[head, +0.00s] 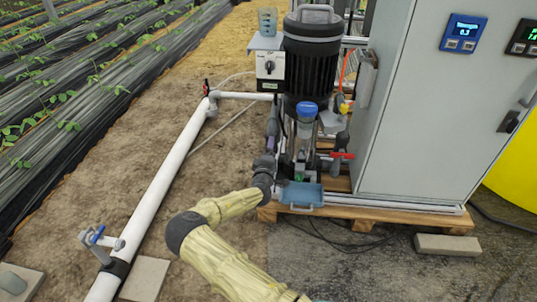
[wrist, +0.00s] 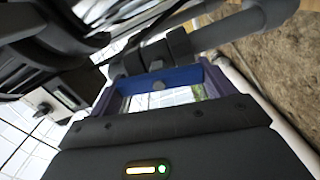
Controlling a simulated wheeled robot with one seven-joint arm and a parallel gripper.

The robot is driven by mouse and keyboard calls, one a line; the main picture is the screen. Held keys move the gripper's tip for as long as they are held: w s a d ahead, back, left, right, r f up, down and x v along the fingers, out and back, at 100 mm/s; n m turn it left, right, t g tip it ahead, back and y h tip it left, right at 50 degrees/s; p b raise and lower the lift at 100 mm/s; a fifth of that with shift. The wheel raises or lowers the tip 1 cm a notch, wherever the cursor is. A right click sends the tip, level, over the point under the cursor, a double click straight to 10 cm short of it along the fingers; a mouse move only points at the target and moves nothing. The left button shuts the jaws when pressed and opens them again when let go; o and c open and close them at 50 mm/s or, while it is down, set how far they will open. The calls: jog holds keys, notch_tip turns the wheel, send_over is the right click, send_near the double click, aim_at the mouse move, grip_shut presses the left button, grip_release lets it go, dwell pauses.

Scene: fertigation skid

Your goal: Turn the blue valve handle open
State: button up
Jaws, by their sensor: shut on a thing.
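In the wrist view, the blue valve handle (wrist: 180,76) is a flat blue bar with a round bolt at its middle. It lies across between the two purple-grey fingers of my gripper (wrist: 160,88), which are shut on it. A dark grey pipe and valve body (wrist: 210,36) are just behind the handle. In the head view, my arm reaches up to the left side of the pump skid, and my gripper (head: 271,145) is small and dark there. The held handle is hidden or too small to make out in that view.
A black pump motor (head: 311,65) and a grey cabinet (head: 425,125) stand on a wooden pallet (head: 400,218). A blue tray (head: 300,194) and a red handle (head: 343,155) are near my gripper. Another blue-handled valve (head: 97,236) is on the white pipe (head: 160,185) at left.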

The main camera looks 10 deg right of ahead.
jog(key=shift+f+n, duration=0.1)
jog(key=shift+n, duration=1)
jog(key=shift+a, duration=0.1)
jog(key=o, duration=0.9)
jog(key=shift+s, duration=0.1)
jog(key=p+v, duration=0.6)
jog(key=v, duration=1.1)
jog(key=shift+s, duration=0.1)
